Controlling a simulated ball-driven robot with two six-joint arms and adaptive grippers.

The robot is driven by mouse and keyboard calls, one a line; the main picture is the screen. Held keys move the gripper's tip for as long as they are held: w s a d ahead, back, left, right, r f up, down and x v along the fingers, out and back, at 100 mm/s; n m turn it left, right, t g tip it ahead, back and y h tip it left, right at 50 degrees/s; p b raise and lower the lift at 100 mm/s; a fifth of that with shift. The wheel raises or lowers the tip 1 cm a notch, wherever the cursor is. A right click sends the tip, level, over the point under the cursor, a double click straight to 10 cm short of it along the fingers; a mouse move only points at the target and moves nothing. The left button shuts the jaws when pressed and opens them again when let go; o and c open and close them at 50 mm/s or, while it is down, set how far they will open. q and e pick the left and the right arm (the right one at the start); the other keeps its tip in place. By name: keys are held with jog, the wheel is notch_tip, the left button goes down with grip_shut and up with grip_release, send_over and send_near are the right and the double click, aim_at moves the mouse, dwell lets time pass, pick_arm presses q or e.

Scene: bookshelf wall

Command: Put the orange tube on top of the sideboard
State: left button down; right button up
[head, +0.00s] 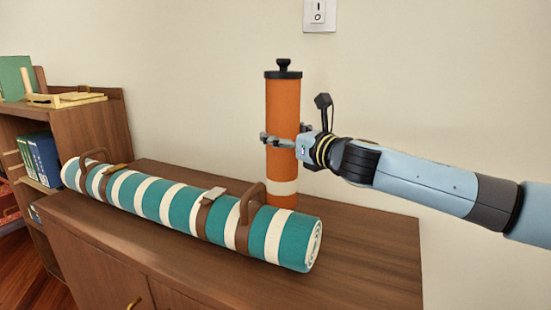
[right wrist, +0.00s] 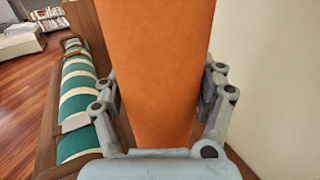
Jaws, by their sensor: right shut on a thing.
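The orange tube (head: 283,110) is upright, with a black knobbed cap on top and a cream band near its lower end. My right gripper (head: 281,141) is shut around its middle. In the right wrist view the tube (right wrist: 153,70) fills the space between the two fingers. The tube is over the brown wooden sideboard (head: 370,255), behind the striped roll. My left gripper is in neither view.
A teal and white striped roll (head: 170,205) with brown straps and handles lies along the sideboard's front. A bookshelf (head: 85,125) with blue books stands at the left. The wall with a light switch (head: 319,14) is close behind. The sideboard's right end is clear.

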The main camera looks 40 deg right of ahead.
aim_at(276, 156)
jog(key=f, duration=0.1)
jog(key=f+b, duration=0.1)
jog(key=f, duration=0.1)
jog(key=w+a+f+b, duration=0.1)
jog(key=f, duration=0.1)
jog(key=shift+r, duration=0.15)
jog(key=o, duration=1.4)
jog(key=shift+f, duration=0.2)
jog(key=shift+o, duration=0.2)
